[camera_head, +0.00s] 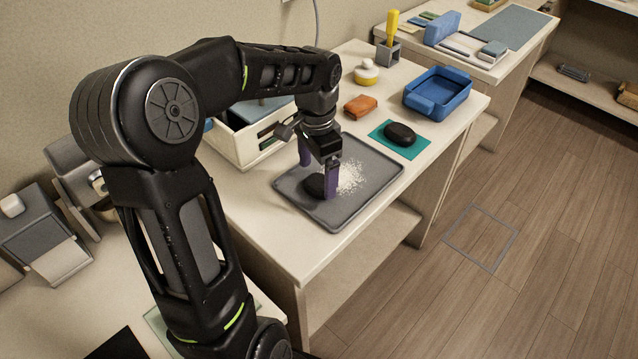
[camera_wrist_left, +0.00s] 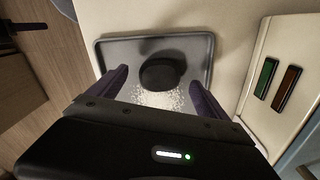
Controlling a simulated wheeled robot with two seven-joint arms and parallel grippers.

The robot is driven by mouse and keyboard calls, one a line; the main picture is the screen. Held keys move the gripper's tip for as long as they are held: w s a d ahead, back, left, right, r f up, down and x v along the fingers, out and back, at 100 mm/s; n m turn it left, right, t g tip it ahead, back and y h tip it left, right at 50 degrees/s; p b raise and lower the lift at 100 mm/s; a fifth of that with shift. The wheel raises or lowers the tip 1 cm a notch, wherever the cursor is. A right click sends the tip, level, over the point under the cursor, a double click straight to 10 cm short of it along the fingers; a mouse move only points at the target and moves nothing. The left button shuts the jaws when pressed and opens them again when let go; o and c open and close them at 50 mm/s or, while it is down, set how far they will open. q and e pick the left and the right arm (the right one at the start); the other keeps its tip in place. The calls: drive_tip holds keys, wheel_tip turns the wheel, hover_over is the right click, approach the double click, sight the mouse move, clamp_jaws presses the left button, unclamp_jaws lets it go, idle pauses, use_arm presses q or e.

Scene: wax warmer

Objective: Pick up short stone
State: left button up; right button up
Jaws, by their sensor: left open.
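A dark rounded stone (camera_head: 314,185) lies on a grey tray (camera_head: 353,215), beside a patch of white grains. In the left wrist view the stone (camera_wrist_left: 160,72) appears between and slightly beyond the fingertips. Another dark, oval stone (camera_head: 399,133) rests on a teal mat (camera_head: 381,141); I cannot tell which stone is the short one. My left gripper (camera_head: 319,170) is open over the tray, its purple fingers apart near the first stone. One finger hides part of that stone in the head view. I cannot tell whether they touch. My right gripper is not in view.
An orange-brown block (camera_head: 361,106), a blue bin (camera_head: 438,94) and a yellow-based, white-topped item (camera_head: 366,72) stand farther back. The table's front strip is clear.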

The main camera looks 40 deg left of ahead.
sight(317, 182)
use_arm(q)
drive_tip(key=shift+f, duration=1.55)
drive_tip(key=c, duration=1.7)
